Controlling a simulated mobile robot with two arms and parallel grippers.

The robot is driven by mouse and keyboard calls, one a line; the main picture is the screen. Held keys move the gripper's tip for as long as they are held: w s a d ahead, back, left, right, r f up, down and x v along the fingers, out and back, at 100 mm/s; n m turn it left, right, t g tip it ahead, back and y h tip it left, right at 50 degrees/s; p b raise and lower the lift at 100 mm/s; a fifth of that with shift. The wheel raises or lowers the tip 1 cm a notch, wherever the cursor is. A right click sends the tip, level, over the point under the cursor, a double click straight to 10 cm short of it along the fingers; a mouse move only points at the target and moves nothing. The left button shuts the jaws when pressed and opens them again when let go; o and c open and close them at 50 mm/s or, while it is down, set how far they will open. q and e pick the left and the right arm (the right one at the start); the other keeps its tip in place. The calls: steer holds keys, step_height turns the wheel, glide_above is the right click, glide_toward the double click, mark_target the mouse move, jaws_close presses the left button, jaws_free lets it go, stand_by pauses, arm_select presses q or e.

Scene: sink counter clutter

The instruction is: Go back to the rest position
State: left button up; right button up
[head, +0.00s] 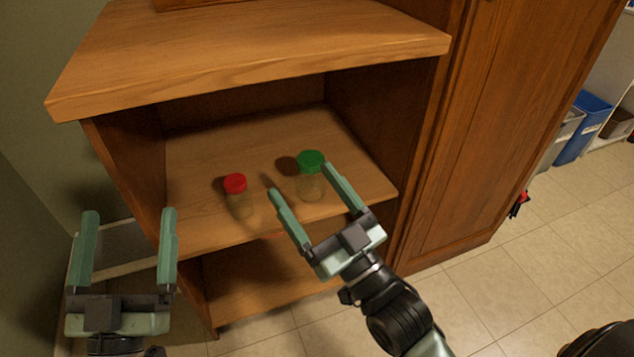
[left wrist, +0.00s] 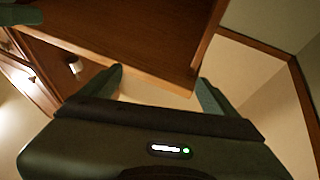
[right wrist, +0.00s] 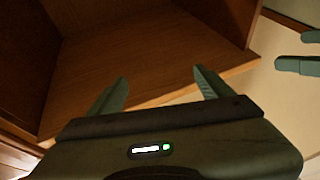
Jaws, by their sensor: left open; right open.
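My left gripper (head: 129,212) is open and empty, in front of the shelf cabinet's left side in the head view. Its spread fingers also show in the left wrist view (left wrist: 160,78). My right gripper (head: 300,178) is open, in front of the middle shelf, with nothing seen between its fingers in the right wrist view (right wrist: 160,76). In the head view its fingers overlap a clear jar with a green lid (head: 311,160); whether they touch it I cannot tell. A clear jar with a red lid (head: 235,184) stands on the shelf, left of the right gripper.
The wooden cabinet has a top board (head: 250,45), an open middle shelf (head: 200,155) and a lower shelf (head: 245,288). A tall wooden cabinet (head: 480,130) stands to the right. A blue bin (head: 583,128) stands farther right. The tiled floor (head: 540,260) at lower right is mostly clear.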

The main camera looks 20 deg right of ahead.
steer(key=r, duration=0.1)
steer(key=s+r, duration=0.1)
steer(key=s+r+t+h, duration=0.1)
steer(key=shift+d+m, duration=0.25)
steer(key=shift+m, duration=0.05)
